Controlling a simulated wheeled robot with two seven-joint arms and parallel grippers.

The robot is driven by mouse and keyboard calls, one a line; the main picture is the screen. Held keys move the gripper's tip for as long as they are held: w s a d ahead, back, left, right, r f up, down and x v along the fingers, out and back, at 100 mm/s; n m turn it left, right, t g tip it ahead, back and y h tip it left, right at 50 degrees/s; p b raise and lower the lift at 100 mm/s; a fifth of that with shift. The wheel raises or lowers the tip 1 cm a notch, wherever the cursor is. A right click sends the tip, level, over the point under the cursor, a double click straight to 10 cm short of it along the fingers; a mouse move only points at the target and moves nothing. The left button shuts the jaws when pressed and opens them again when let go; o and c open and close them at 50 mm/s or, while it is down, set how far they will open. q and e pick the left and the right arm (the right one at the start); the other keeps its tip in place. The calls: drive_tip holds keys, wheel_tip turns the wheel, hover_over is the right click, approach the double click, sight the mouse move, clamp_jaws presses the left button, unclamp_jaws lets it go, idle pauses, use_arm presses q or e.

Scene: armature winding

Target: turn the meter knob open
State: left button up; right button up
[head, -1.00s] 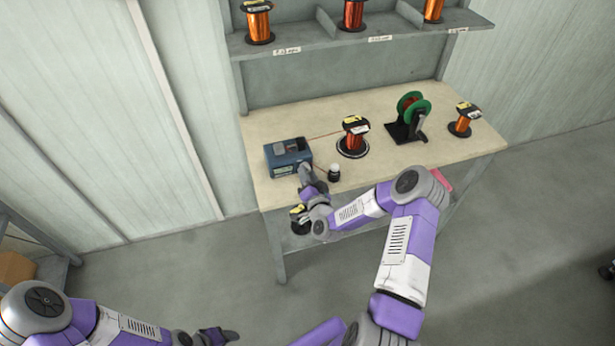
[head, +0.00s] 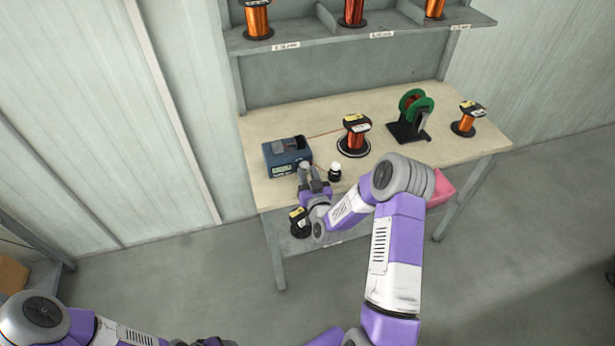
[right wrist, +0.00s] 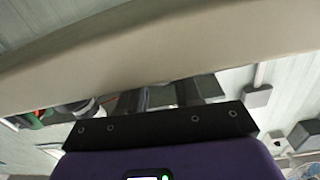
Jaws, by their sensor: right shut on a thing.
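The meter is a blue box (head: 281,165) with a dark top and a small pale display, at the left end of the bench. My right gripper (head: 304,168) is at the meter's front right corner, its fingers close against the front face. It is shut on the meter knob, which the fingers hide. In the right wrist view the two grey fingers (right wrist: 158,98) reach up to the pale bench edge; their tips are hidden. My left gripper (head: 208,341) is at the bottom edge, away from the bench, and mostly cut off.
A small black jar with a white top (head: 335,172) stands just right of my right gripper. A copper spool (head: 354,136), a green-flanged spool on a stand (head: 410,116) and another spool (head: 466,118) are further right. A spool (head: 299,222) shows below the bench's front edge.

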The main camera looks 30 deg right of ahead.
idle(0.5)
drive_tip(key=o, duration=1)
drive_tip(key=shift+s, duration=0.15)
drive_tip(key=v, duration=0.7)
drive_tip(key=shift+s+p, duration=0.15)
drive_tip(key=shift+p, duration=0.15)
